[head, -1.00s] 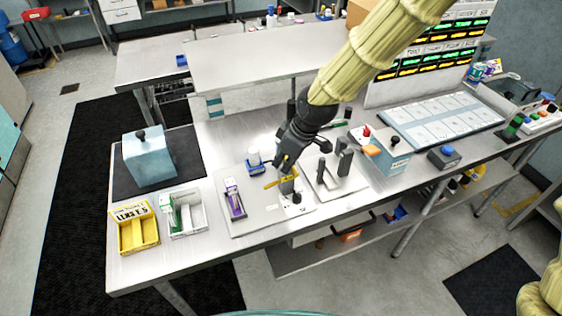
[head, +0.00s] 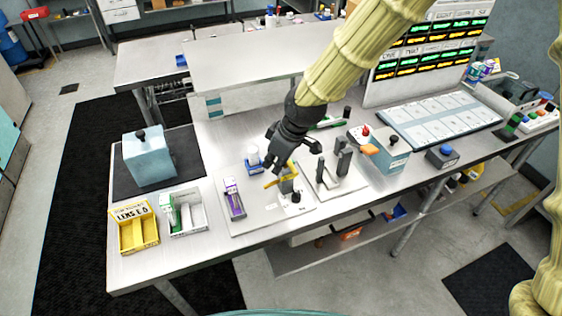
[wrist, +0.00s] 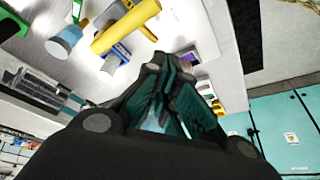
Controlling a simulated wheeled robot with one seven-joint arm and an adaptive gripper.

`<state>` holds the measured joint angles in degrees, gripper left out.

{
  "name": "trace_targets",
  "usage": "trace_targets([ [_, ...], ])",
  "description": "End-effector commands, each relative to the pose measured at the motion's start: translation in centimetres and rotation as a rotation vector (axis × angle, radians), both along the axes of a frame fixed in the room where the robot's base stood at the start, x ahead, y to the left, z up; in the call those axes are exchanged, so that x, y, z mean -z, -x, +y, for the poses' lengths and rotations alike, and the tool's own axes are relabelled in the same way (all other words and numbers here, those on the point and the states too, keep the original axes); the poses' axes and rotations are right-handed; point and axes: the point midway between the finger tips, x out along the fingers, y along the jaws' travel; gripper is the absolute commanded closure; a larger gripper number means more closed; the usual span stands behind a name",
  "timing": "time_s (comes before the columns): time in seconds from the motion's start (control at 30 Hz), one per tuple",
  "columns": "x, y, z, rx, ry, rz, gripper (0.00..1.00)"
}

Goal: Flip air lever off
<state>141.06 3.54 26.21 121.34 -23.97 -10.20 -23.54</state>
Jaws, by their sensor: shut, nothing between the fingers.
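A yellow lever (head: 280,181) sits on a small grey fixture on a pale plate (head: 304,207) at the middle of the bench; I take it to be the air lever. It points to the left and slightly toward the front edge. In the wrist view the yellow lever (wrist: 126,27) shows large at the top, beyond the fingers. My gripper (head: 272,163) is shut and empty, just behind and above the lever, seemingly apart from it. The wrist view shows the closed dark fingers (wrist: 170,88). The fixture's base is partly hidden.
A white and blue container (head: 254,160) stands close left of my gripper, and a purple module (head: 233,198) lies further left. A dark upright clamp (head: 344,157) and a blue-grey box with a black knob (head: 387,152) stand to the right. The front bench strip is mostly clear.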

Motion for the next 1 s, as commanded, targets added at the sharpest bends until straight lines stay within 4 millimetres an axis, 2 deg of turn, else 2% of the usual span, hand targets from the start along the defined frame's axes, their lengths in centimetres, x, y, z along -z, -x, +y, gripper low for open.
trace_targets([
  [0.13, -0.4, 0.3, 1.1, 0.002, 0.000, -0.002, 1.00],
  [0.37, -2.4, -0.1, 0.3, 0.004, -0.001, -0.002, 1.00],
  [0.8, -8.1, -0.9, -1.6, 0.004, -0.002, -0.003, 1.00],
  [1.0, -9.4, -1.0, -2.1, 0.001, -0.001, -0.001, 1.00],
])
